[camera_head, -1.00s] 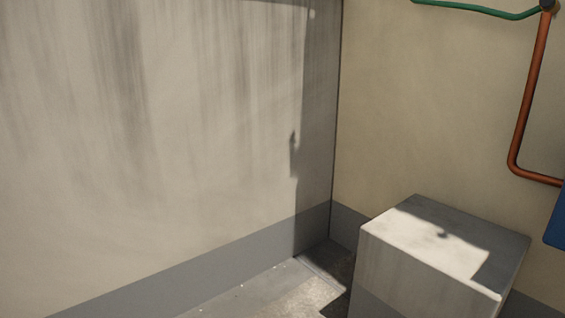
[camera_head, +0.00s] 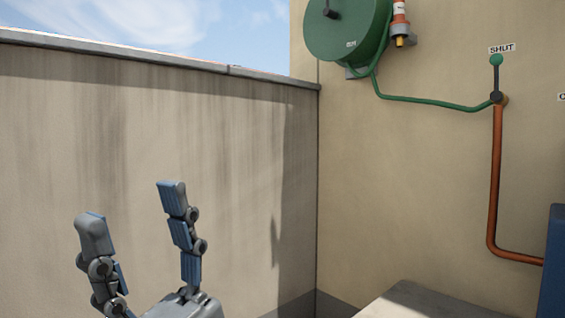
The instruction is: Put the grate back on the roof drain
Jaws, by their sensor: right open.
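My right gripper (camera_head: 133,208) is raised at the lower left of the head view, in front of the stained wall. Its two jointed grey and blue fingers point up and stand wide apart, with nothing between them. My left gripper does not show. Neither the grate nor the roof drain is in view.
A stained parapet wall (camera_head: 230,150) fills the left. On the beige wall hang a green hose reel (camera_head: 347,25), an orange-and-white nozzle (camera_head: 400,20) and a copper pipe (camera_head: 495,180) with a valve marked SHUT. A concrete block (camera_head: 415,303) stands below. A blue object (camera_head: 554,265) is at the right edge.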

